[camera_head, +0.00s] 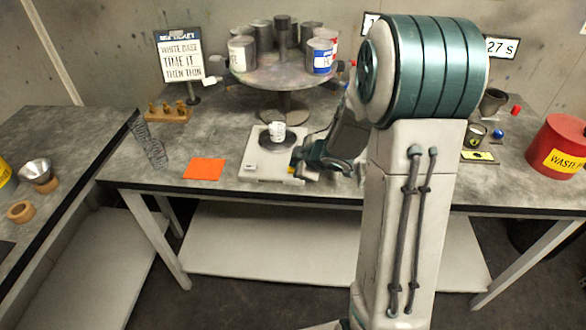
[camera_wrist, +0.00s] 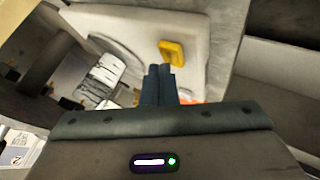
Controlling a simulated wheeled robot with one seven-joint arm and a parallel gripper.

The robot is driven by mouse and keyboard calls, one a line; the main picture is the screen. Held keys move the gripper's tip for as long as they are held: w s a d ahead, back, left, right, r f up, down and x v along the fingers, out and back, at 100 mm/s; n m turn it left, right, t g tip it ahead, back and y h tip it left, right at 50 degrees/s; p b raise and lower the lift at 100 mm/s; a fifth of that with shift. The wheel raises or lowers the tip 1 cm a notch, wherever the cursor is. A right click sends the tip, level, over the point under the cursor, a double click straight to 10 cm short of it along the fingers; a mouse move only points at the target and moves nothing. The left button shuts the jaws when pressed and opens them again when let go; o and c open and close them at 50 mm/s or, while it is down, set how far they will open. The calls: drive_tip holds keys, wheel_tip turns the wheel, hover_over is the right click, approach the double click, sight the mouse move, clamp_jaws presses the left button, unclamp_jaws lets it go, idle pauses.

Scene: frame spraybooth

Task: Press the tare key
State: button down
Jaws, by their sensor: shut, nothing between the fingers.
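The white scale (camera_head: 268,173) stands near the front edge of the middle table, with a small white cup (camera_head: 277,130) on its dark round pan (camera_head: 289,139). In the wrist view, the yellow key (camera_wrist: 172,52) lies on the pale scale body (camera_wrist: 140,27), just beyond my fingertips. My gripper (camera_wrist: 160,70) is shut and empty, its tips close to the key's near edge in the picture. I cannot tell whether they touch it. In the head view, my gripper (camera_head: 294,168) is at the scale's right front corner and partly hides the key.
A turntable (camera_head: 270,75) with several cans stands behind the scale. An orange sheet (camera_head: 204,169) lies to its left, near a wire mesh piece (camera_head: 150,145). A red waste bin (camera_head: 556,148) stands at the far right. My arm hides part of the table.

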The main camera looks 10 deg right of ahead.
drive_tip(key=shift+f+b, duration=0.3)
drive_tip(key=shift+f, duration=0.15)
idle(0.3)
drive_tip(key=shift+r, duration=0.15)
drive_tip(key=shift+r+p, duration=0.75)
drive_tip(key=shift+p, duration=0.2)
wheel_tip(320, 180, up, 5)
drive_tip(key=p, duration=0.5)
idle(0.6)
